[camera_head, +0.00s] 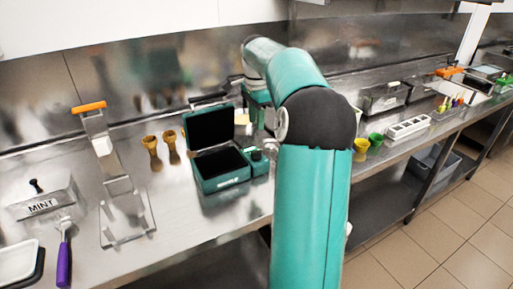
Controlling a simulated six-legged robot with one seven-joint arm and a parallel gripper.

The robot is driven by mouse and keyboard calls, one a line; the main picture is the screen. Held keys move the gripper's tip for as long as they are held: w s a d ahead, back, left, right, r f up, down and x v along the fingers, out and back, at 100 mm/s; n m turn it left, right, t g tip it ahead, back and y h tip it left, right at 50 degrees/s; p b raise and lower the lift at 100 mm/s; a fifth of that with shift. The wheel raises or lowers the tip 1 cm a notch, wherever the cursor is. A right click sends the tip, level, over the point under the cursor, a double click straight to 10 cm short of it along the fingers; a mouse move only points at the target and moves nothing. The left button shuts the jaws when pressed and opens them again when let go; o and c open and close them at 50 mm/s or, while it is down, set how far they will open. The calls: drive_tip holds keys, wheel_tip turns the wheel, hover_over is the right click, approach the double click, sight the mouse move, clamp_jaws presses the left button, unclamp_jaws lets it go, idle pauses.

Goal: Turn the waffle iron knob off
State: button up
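The waffle iron (220,168) is a teal box with black plates on the steel counter, left of my arm. Its lid (211,128) stands open. A small teal control box with a dark knob (256,154) sits at its right side. The knob is too small to read its setting. My teal arm rises from the bottom and bends at a dark elbow, and its far end comes down behind the waffle iron, above the control box. My gripper (258,118) is mostly hidden by my own arm, and its fingers cannot be made out.
Orange-handled press (122,190), MINT container (42,204) and purple-handled scoop (64,255) lie left. Brown cones (152,152) stand behind the iron's left. Yellow and green cups (375,143) and a white tray (408,127) are right. The counter's front edge is clear below the iron.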

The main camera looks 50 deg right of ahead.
sight(257, 150)
wheel_tip(257, 150, down, 11)
drive_tip(key=shift+f, duration=0.2)
clamp_jaws()
